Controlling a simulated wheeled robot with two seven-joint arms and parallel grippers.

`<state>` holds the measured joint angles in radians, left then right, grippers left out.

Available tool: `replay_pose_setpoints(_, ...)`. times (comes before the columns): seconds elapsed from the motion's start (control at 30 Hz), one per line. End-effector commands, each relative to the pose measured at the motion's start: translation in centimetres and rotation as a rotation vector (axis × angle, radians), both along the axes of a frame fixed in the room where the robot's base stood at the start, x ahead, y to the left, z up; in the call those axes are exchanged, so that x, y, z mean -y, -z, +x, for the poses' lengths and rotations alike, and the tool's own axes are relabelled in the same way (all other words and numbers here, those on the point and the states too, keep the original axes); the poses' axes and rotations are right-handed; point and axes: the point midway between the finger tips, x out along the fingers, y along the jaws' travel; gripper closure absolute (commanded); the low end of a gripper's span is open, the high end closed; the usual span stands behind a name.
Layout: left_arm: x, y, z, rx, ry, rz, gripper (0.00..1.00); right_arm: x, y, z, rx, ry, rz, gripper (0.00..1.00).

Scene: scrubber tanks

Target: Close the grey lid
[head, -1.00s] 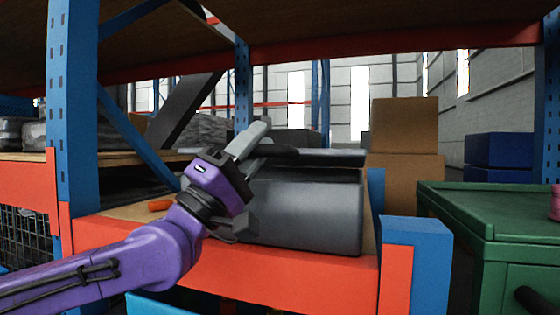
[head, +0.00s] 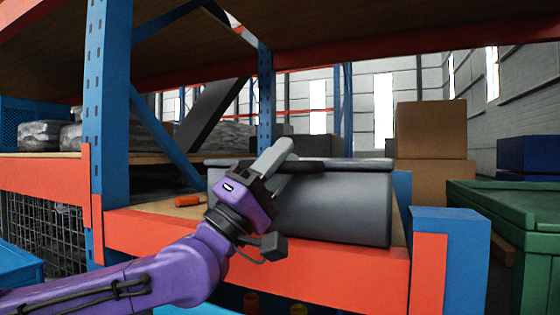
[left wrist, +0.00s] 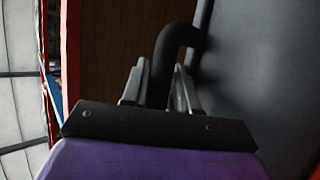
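A dark grey tank (head: 345,212) lies on the shelf behind the orange beam. Its grey lid (head: 355,164) looks nearly level along the tank's top; I cannot tell whether a thin gap is left under it. My left gripper (head: 277,160) is at the lid's left part. In the left wrist view the lid's bent black handle (left wrist: 164,65) runs between the two fingers of my left gripper (left wrist: 160,88), which sit close against it on both sides. A smooth grey surface (left wrist: 265,75) fills the right there. My right gripper is out of view.
A blue upright (head: 108,120) and orange beam (head: 290,270) frame the shelf. A small orange item (head: 188,201) lies left of the tank. Cardboard boxes (head: 430,130) stand behind at right. A shelf board hangs overhead.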

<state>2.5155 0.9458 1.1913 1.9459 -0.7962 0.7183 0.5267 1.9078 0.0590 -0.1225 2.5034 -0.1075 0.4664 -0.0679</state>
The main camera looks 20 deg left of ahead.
Motion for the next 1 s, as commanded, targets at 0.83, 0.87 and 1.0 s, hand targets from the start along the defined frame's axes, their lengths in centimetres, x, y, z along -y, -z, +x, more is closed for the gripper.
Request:
replay_pose_setpoints(0.83,-4.9,7.3,-5.8,0.000,0.001,-0.001,0.69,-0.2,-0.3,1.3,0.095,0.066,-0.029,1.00)
replay_pose_setpoints(0.87,-4.9,7.3,-5.9,0.000,0.001,-0.001,0.69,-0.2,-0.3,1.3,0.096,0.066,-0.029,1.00)
replay_pose_setpoints(1.0,-4.9,7.4,-5.9,0.000,0.001,-0.001,0.69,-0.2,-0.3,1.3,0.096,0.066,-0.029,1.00)
